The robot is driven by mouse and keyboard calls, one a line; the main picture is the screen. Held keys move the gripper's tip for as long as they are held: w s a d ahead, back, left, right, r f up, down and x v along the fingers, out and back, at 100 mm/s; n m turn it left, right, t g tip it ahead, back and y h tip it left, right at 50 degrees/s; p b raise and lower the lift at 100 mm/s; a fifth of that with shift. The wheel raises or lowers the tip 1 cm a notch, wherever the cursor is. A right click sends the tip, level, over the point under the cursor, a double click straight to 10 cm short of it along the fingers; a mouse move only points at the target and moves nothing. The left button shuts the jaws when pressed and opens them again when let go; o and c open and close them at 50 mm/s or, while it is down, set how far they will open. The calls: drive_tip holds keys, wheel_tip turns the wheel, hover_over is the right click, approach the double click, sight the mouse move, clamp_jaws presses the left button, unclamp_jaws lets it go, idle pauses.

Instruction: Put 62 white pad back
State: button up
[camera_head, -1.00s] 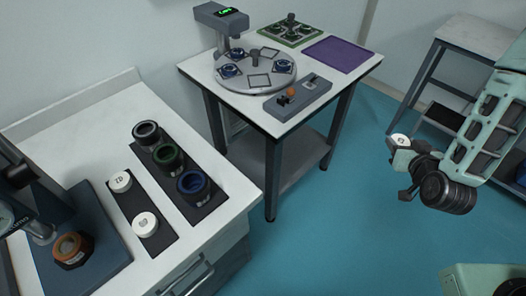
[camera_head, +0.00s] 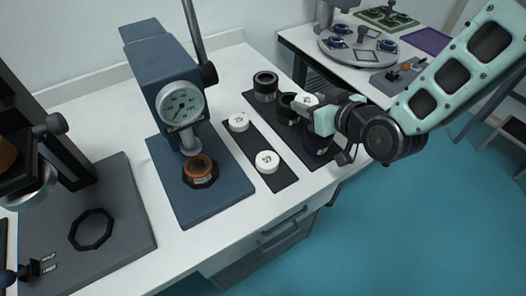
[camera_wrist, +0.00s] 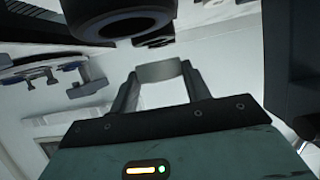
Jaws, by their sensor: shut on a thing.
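My gripper (camera_head: 305,106) is shut on a small white pad (camera_head: 307,99) above the ring holders on the near bench. The pad shows as a pale piece between the two fingers in the wrist view (camera_wrist: 158,71). Its number is not readable. Two other white pads stand on a narrow black mat (camera_head: 252,142) left of my gripper: one at the back (camera_head: 238,122) and one at the front (camera_head: 267,161). The front one bears a number that looks like 59. The mat is bare between them.
A black ring (camera_head: 265,86), a green ring (camera_head: 287,106) and a partly hidden blue ring (camera_head: 318,146) stand on a dark strip under my arm. Left is a blue gauge press (camera_head: 165,85) with an orange-topped part (camera_head: 200,169). A turntable (camera_head: 357,46) stands on the far table.

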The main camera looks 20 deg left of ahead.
drive_tip(key=s+a+r+n+g+y+b, duration=0.1)
drive_tip(key=s+a+r+n+g+y, duration=0.15)
drive_tip(key=s+a, duration=0.55)
drive_tip(key=p, duration=0.1)
hover_over(261, 151)
drive_tip(key=shift+n+h, duration=0.25)
drive_tip(key=shift+h, duration=0.2)
wheel_tip(261, 151, down, 9)
drive_tip(key=shift+f, duration=0.1)
drive_tip(key=shift+f+b, duration=0.5)
drive_tip(key=shift+b, duration=0.05)
drive_tip(key=shift+f, duration=0.15)
drive_tip(key=o, duration=1.1)
drive_tip(key=shift+c, duration=0.2)
